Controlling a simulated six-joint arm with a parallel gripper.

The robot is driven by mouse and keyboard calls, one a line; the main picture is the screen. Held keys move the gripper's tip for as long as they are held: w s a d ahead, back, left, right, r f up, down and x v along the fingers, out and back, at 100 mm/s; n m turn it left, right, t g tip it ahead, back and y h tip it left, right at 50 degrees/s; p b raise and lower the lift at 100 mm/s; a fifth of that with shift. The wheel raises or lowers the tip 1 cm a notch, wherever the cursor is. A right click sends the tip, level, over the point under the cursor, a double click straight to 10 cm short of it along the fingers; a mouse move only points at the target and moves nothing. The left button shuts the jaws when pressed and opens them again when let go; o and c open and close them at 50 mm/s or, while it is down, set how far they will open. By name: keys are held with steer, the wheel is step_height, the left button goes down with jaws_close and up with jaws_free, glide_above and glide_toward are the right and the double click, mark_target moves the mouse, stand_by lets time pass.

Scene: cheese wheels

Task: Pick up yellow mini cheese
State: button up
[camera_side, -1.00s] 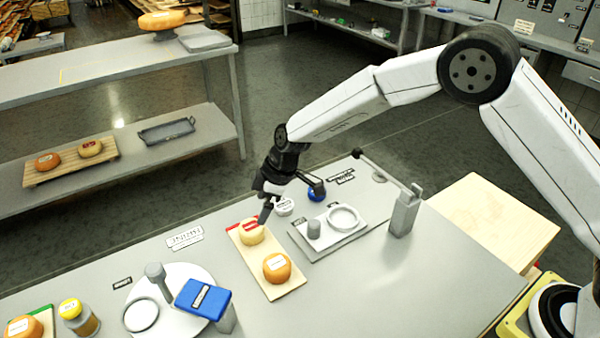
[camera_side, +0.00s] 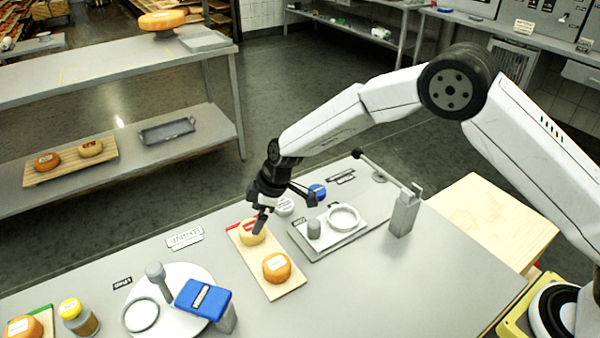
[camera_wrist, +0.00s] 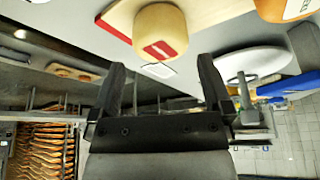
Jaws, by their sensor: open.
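The yellow mini cheese (camera_side: 247,236) has a red label and sits at the far end of a wooden board (camera_side: 284,290) on the grey table. An orange cheese (camera_side: 277,267) sits nearer on the same board. My gripper (camera_side: 262,224) is open and empty, its fingers close to the yellow cheese and partly in front of it in the side view. In the wrist view, the yellow cheese (camera_wrist: 160,30) is at the top, beyond and between the open fingers (camera_wrist: 162,75). Whether a finger touches it is hard to tell.
Right of the board is a grey tray (camera_side: 327,252) with a ring and small cylinder, beside a post with a lever (camera_side: 404,212). Behind are a white-topped piece (camera_side: 284,206) and a blue one (camera_side: 317,191). A round white plate (camera_side: 185,275) and blue-topped device (camera_side: 204,299) stand left.

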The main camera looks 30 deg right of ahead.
mark_target(252, 225)
steer(key=shift+x, duration=2.3)
steer(key=c, duration=1)
steer(key=shift+c, duration=0.2)
steer(key=shift+r, duration=0.2)
